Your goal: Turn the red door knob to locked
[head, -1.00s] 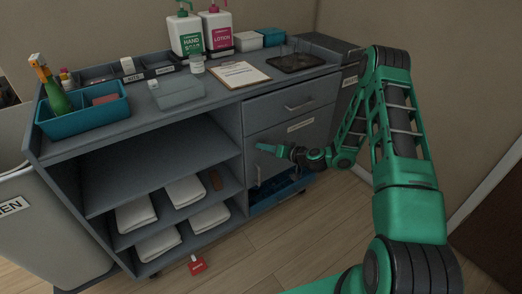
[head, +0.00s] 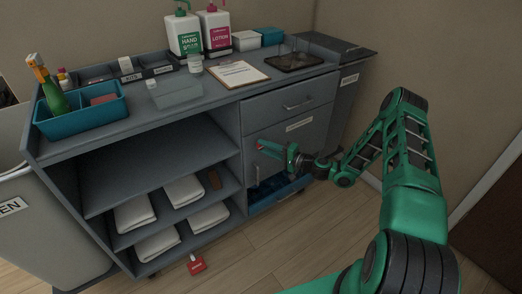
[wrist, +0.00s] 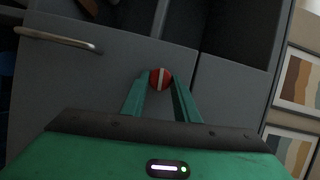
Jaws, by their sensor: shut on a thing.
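The red door knob (wrist: 160,79) is round with a pale stripe, which runs nearly upright in the wrist view. It sits on the grey cabinet door (wrist: 110,75). In the head view the knob is a small red spot (head: 260,145) below the drawer. My gripper (wrist: 160,88) has its two green fingers on either side of the knob, shut on it. In the head view my gripper (head: 265,148) reaches the door front from the right, rolled so one finger partly hides the other.
A metal bar handle (wrist: 58,38) is on the same door. The drawer handle (head: 299,105) sits above my gripper. A blue bin (head: 275,193) is low under the door. A red tag (head: 196,265) lies on the floor. Floor at the right is clear.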

